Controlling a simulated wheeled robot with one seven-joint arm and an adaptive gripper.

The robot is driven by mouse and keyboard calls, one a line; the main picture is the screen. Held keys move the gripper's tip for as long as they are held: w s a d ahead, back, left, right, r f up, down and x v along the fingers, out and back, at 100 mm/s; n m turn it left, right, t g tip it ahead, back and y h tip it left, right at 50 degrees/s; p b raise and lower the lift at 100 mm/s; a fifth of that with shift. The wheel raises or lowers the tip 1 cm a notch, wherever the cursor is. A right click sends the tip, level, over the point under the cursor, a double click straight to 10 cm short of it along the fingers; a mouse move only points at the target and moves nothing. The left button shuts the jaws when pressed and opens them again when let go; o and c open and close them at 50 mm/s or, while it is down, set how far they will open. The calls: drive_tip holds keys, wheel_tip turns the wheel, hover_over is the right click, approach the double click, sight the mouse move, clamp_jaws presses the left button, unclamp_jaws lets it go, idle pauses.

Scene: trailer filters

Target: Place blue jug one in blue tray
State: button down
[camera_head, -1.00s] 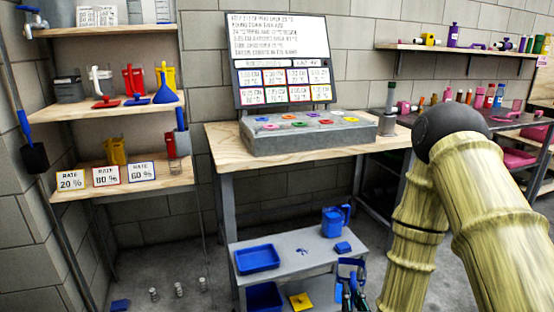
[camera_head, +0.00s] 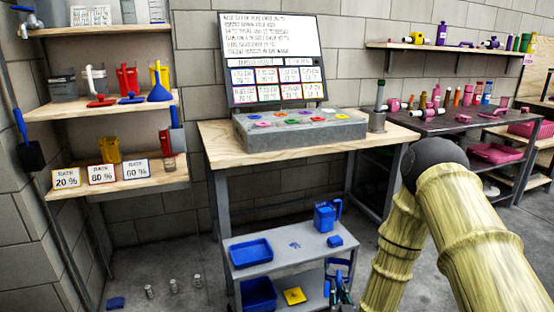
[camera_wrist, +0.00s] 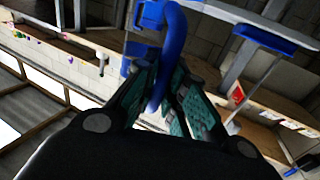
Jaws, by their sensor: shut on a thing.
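A blue tray (camera_head: 251,252) lies empty on the left of the grey cart top. A blue jug (camera_head: 325,218) with a handle stands upright at the cart's back right. My gripper (camera_head: 339,290) is low at the cart's right front, small in the head view. In the wrist view my gripper (camera_wrist: 160,82) is shut on a curved blue handle (camera_wrist: 174,38), apparently of a second blue jug. This held thing (camera_head: 338,268) shows as a blue shape above the fingers in the head view. Its body is mostly hidden or out of frame.
A small blue block (camera_head: 335,241) sits by the standing jug. The grey cart (camera_head: 285,262) has a blue bin (camera_head: 258,293) and a yellow item (camera_head: 294,296) on its lower shelf. A wooden workbench (camera_head: 215,150) stands behind. Small bottles (camera_head: 173,286) are on the floor at left.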

drive_tip(key=shift+w+d+f, duration=0.15)
drive_tip(key=shift+w+f, duration=0.75)
drive_tip(key=shift+f, duration=0.15)
drive_tip(key=r+p, duration=0.1)
drive_tip(key=r, duration=0.1)
drive_tip(key=s+r+p, duration=0.1)
drive_tip(key=p, duration=0.1)
drive_tip(key=shift+r, duration=0.35)
drive_tip(key=s+r+p, duration=0.2)
drive_tip(key=r+p, duration=0.8)
drive_tip(key=r, duration=0.2)
drive_tip(key=s+r+p, duration=0.3)
drive_tip(key=r+p, duration=0.8)
drive_tip(key=r, duration=0.1)
drive_tip(key=shift+s+r+p, duration=0.15)
drive_tip(key=shift+s+p, duration=0.1)
drive_tip(key=shift+p, duration=0.05)
